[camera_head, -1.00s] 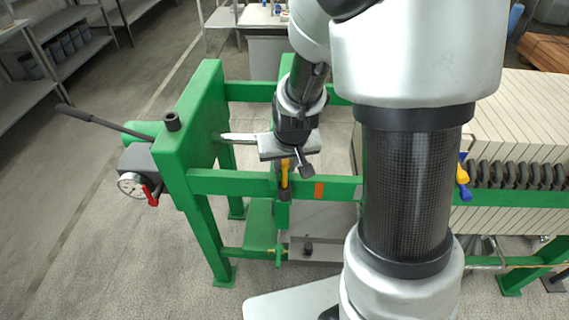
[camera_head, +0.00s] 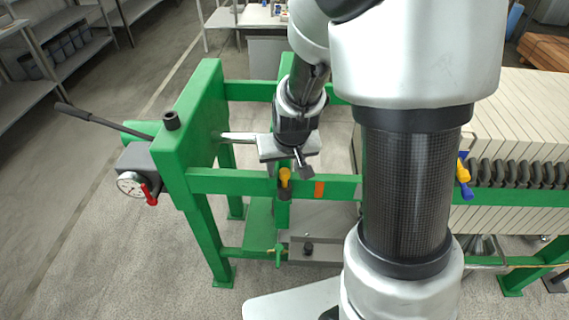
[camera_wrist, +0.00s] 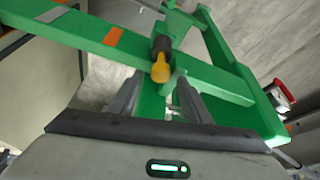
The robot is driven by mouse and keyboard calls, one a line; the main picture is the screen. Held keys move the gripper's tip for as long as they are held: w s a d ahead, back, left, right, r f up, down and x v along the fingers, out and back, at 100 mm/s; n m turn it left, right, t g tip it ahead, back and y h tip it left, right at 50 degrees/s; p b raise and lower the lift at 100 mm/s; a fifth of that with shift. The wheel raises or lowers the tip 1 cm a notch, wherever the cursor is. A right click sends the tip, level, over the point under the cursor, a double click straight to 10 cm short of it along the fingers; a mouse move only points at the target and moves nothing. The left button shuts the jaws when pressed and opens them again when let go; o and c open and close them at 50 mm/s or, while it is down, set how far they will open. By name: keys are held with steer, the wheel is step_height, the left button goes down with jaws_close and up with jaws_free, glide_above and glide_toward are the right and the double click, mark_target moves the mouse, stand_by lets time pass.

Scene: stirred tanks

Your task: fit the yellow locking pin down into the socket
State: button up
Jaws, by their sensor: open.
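The yellow locking pin (camera_head: 285,175) stands upright in the dark socket (camera_head: 285,194) on the green rail, with its yellow head above the rim. In the wrist view the pin's head (camera_wrist: 161,69) shows against the dark socket (camera_wrist: 160,45), and the pin's lower part is hidden inside. My gripper (camera_wrist: 159,78) is open, with one finger on each side of the pin's head and a gap between. In the head view the gripper (camera_head: 302,165) is just above and right of the pin, and one finger is hard to make out.
The green frame (camera_head: 205,130) surrounds the work area, with an orange patch (camera_head: 319,189) on the rail right of the socket. A gauge (camera_head: 130,184) with a red handle is at the left. White plates and another yellow and blue piece (camera_head: 463,174) are at the right.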

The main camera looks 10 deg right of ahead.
steer(key=p+v, duration=0.4)
steer(key=v, duration=1.3)
steer(key=shift+r, duration=0.25)
steer(key=shift+s+r, duration=0.1)
steer(key=s+r+t+p, duration=0.1)
steer(key=s+r+p, duration=0.3)
steer(key=s+r, duration=0.7)
steer(key=shift+s+d+r+n, duration=0.2)
steer(key=shift+s+r+n, duration=0.15)
steer(key=shift+r, duration=0.5)
